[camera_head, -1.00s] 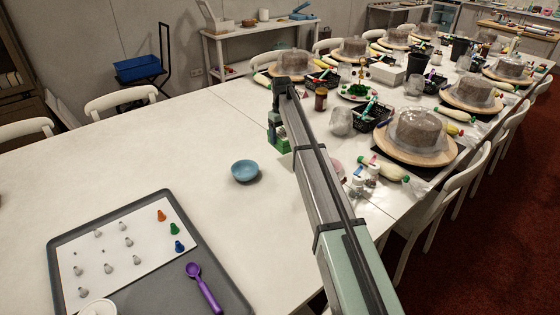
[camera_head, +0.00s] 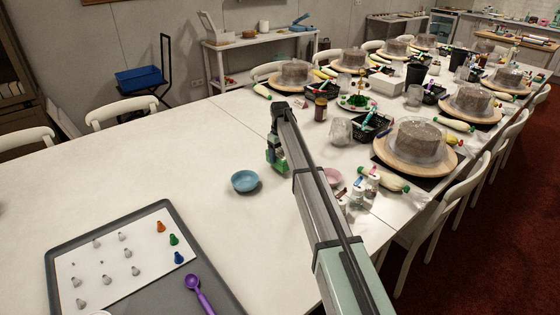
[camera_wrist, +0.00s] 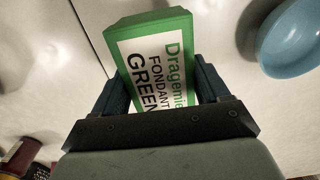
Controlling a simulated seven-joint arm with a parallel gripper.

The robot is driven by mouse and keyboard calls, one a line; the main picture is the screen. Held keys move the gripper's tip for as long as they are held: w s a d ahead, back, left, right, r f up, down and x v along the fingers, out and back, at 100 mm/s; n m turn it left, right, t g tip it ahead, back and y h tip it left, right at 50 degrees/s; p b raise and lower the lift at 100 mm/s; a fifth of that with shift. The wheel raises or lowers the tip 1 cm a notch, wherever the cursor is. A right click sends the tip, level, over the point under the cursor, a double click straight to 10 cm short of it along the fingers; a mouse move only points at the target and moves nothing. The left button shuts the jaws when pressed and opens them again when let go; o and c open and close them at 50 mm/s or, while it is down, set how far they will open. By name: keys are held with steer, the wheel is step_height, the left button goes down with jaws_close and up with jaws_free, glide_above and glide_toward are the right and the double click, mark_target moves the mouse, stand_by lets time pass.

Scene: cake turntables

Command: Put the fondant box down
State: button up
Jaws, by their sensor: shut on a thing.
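The fondant box is green with a white label reading "Dragemie FONDANT GREEN"; it shows in the wrist view (camera_wrist: 158,62). My gripper (camera_wrist: 165,85) is shut on it, with one dark finger on each side. In the head view my gripper (camera_head: 276,158) and the green box (camera_head: 273,166) are over the white table, just behind and right of the blue bowl. My arm partly covers the box there. I cannot tell whether the box's bottom touches the table.
The blue bowl (camera_head: 245,181) is close to the box. A grey tray (camera_head: 60,260) with piping tips and a purple scoop (camera_head: 198,290) lies at the front left. Cakes on turntables (camera_head: 385,148) and tools crowd the right. The table's back left is clear.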

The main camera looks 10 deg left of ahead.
mark_target(280, 153)
steer(key=shift+f, duration=1.45)
steer(key=o, duration=1.2)
steer(key=shift+f, duration=0.1)
steer(key=shift+o, duration=0.2)
step_height(280, 153, up, 12)
steer(key=shift+r, duration=0.15)
steer(key=shift+d, duration=0.1)
